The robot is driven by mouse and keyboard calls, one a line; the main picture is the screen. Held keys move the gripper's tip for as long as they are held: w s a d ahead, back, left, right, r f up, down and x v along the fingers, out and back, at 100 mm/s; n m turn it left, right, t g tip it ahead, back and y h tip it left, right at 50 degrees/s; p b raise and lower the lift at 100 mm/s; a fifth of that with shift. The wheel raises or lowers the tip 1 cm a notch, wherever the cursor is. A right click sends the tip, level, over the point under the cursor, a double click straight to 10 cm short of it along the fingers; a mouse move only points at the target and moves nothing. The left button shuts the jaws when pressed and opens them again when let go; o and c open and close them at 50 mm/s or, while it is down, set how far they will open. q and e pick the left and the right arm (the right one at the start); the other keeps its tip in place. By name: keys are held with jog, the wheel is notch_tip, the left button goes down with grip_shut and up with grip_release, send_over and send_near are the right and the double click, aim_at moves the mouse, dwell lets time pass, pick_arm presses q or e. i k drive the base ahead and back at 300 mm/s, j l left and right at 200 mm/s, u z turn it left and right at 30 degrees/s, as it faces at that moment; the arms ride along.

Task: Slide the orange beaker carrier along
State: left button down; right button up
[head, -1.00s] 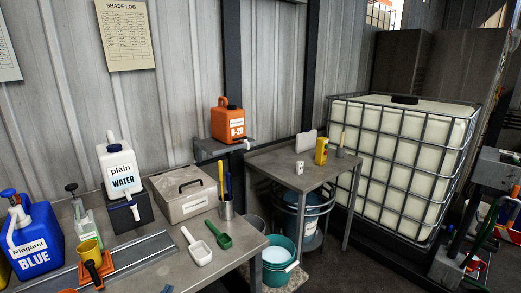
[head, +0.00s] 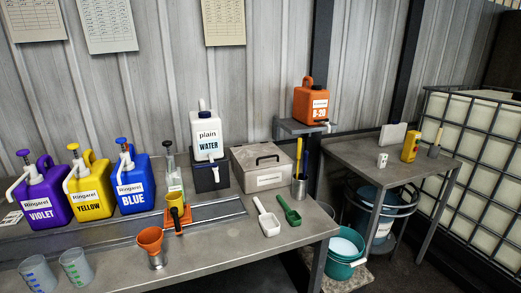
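The orange beaker carrier (head: 168,228) sits on a grey rail (head: 220,209) that runs along the bench, in front of the blue jug and the small pump bottle. The beaker's lower part is partly hidden by the handle. Neither of my grippers shows in the head view.
Violet (head: 42,200), yellow (head: 90,190) and blue (head: 134,184) pump jugs stand behind the rail. An orange funnel (head: 150,237) in a metal cup stands in front. A white scoop (head: 267,217) and green scoop (head: 289,211) lie right. Clear beakers (head: 76,266) stand front left.

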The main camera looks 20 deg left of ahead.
aim_at(176, 223)
jog(key=u, duration=1.35)
jog(key=k, duration=0.05)
